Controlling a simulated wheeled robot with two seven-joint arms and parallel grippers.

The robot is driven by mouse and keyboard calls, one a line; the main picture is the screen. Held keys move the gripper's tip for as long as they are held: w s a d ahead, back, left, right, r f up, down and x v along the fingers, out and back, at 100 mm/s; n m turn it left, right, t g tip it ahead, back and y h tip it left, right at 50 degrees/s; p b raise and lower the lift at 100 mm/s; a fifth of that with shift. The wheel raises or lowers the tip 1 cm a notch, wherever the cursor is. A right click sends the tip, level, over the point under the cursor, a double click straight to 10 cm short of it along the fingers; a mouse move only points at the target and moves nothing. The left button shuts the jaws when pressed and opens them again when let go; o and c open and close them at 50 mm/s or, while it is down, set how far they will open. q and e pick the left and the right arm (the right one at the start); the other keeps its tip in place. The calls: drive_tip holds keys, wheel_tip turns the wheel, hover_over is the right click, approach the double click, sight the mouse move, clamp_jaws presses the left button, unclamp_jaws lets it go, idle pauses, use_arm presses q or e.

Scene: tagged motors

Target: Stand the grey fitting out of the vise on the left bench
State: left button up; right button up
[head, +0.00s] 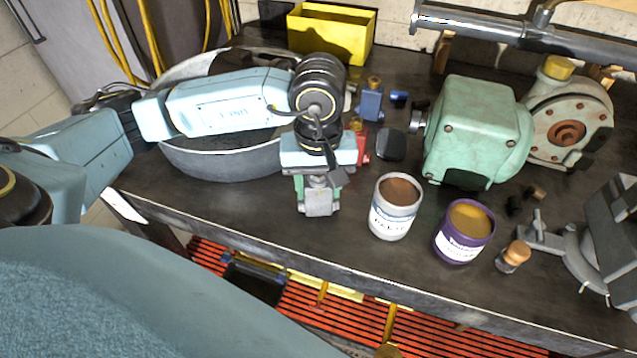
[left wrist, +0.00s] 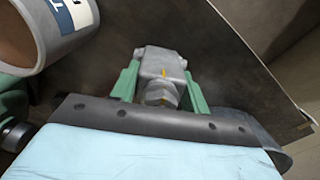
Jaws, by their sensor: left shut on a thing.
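The grey fitting (head: 319,202) is a blocky metal piece with a hexagonal section. My left gripper (head: 318,186) points down over the bench and is shut on it, with a green finger on either side. In the left wrist view the fitting (left wrist: 160,66) sits between the green fingertips of the left gripper (left wrist: 159,88). I cannot tell whether its lower end touches the bench (head: 280,222). A grey vise (head: 612,232) is cut off at the right edge of the head view, apart from the fitting. My right gripper is not in view.
A white can (head: 391,222) and a purple can (head: 462,247) stand right of the gripper. A grey basin (head: 215,165) is on the left. A green motor (head: 472,130), a yellow bin (head: 330,48) and small parts are behind. Bare bench lies in front of the fitting.

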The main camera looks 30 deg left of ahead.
use_arm(q)
drive_tip(key=o, duration=0.9)
drive_tip(key=shift+o, duration=1.3)
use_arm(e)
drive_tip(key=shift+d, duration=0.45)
use_arm(q)
drive_tip(key=shift+r, duration=0.1)
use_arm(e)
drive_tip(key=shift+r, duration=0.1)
use_arm(q)
drive_tip(key=shift+r+p, duration=0.25)
drive_tip(key=shift+p, duration=0.1)
wheel_tip(320, 180, up, 11)
drive_tip(key=shift+f, duration=0.1)
drive_tip(key=shift+r+p, duration=0.3)
drive_tip(key=shift+r, duration=0.1)
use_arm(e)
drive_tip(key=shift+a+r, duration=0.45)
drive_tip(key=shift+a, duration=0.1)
